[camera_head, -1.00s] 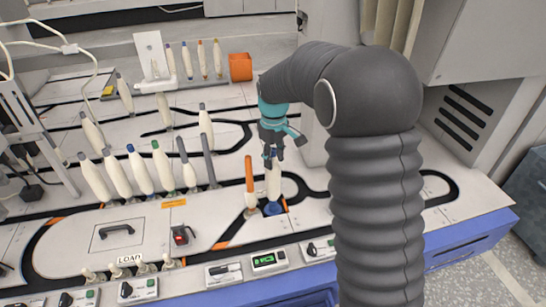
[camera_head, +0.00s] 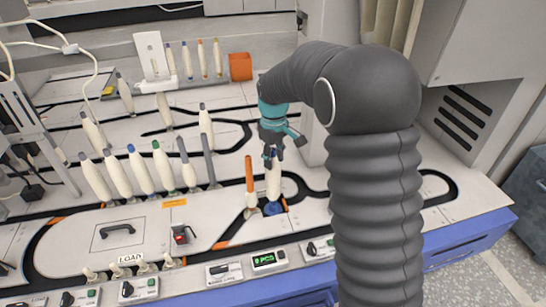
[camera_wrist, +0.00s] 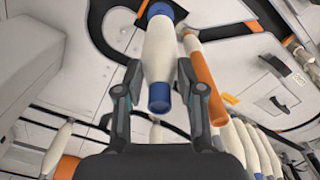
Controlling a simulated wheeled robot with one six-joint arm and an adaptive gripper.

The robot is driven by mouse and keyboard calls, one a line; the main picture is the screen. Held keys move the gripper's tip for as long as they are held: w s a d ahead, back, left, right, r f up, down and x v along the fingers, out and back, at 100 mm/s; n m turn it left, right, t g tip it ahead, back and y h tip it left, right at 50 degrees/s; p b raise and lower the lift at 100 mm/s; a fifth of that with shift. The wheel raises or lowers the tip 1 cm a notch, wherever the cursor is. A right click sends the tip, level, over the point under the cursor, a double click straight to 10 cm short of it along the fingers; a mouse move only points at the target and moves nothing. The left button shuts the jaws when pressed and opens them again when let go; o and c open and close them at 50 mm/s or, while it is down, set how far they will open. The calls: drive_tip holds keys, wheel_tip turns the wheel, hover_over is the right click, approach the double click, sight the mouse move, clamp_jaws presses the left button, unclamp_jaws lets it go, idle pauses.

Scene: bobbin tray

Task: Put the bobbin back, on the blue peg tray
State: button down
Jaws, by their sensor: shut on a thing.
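The bobbin (camera_head: 273,180), wound with white yarn, stands upright between the fingers of my gripper (camera_head: 272,158). In the wrist view the bobbin (camera_wrist: 158,52) has a blue tip toward me, and my gripper (camera_wrist: 160,95) has one finger on each side, shut on it. The blue peg tray (camera_head: 273,209) is directly under the bobbin's lower end, and its blue edge shows in the wrist view (camera_wrist: 178,12). I cannot tell whether the bobbin rests fully on the peg. The peg itself is hidden.
An orange tube (camera_head: 249,175) stands on its own base close to the left of the bobbin. Several white bobbins (camera_head: 140,172) stand in a row farther left. An orange box (camera_head: 240,67) is at the back. A control panel (camera_head: 270,260) runs along the front.

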drive_tip(key=shift+f, duration=0.5)
drive_tip(key=c, duration=1)
unclamp_jaws()
drive_tip(key=shift+r+p, duration=3.9)
drive_tip(key=shift+r, duration=1.65)
